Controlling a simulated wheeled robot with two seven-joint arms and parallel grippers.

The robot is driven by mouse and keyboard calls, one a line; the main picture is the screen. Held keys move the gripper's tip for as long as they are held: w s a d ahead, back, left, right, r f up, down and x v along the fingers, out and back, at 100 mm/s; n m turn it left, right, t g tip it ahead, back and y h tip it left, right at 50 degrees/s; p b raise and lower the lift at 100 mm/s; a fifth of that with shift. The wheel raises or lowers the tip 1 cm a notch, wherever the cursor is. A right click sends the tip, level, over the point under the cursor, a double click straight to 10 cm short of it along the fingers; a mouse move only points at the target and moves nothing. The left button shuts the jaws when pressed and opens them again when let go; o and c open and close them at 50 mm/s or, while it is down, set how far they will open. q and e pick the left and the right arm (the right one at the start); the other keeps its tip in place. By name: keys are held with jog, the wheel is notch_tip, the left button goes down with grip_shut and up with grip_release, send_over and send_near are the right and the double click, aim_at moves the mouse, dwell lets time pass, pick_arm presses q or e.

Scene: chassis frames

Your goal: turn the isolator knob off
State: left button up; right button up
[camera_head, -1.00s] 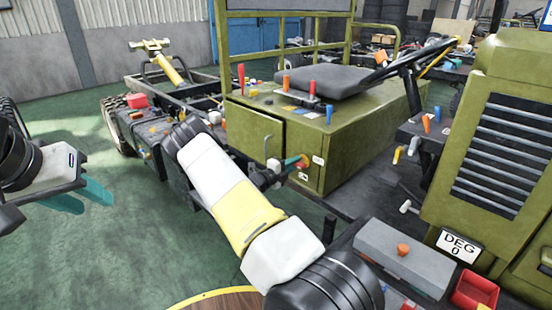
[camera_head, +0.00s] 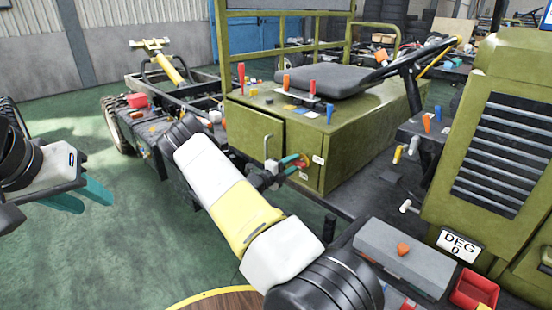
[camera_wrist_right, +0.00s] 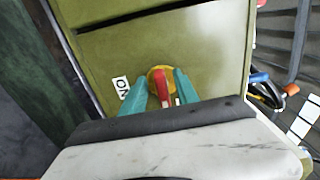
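The isolator knob is a red handle on a yellow disc (camera_wrist_right: 162,88) on the olive box's face. An "ON" label (camera_wrist_right: 121,87) is left of it in the right wrist view. In the head view the knob (camera_head: 302,164) is small and partly covered. My right gripper (camera_wrist_right: 162,80) has its teal fingers on either side of the red handle, with gaps showing between fingers and handle. It also shows in the head view (camera_head: 292,161). My left gripper (camera_head: 90,198) hangs open and empty over the green floor at the left.
The olive box (camera_head: 345,150) carries a black seat and several coloured levers. A grey box with an orange knob (camera_head: 403,249) and a red tray (camera_head: 474,290) are at the lower right. A steering wheel (camera_head: 410,62) stands behind. The green floor at left is clear.

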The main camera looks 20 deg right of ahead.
jog(key=v, duration=0.6)
jog(key=shift+a, duration=0.25)
jog(key=shift+s, duration=0.1)
jog(key=s+a+r+m+g+y, duration=0.1)
jog(key=s+r+m+g+y, duration=0.3)
jog(key=s+m, duration=0.45)
jog(key=s+r+m+g+y, duration=0.3)
jog(key=s+r+m, duration=0.25)
jog(key=m, duration=0.55)
jog(key=s+a+r+m+t+y, duration=0.6)
jog(key=s+a+r+m+y, duration=0.5)
jog(key=s+a+r+m, duration=0.6)
jog(key=s+a+m, duration=0.1)
jog(key=s+m, duration=0.2)
jog(key=shift+a+r+y, duration=0.4)
jog(key=shift+m, duration=0.25)
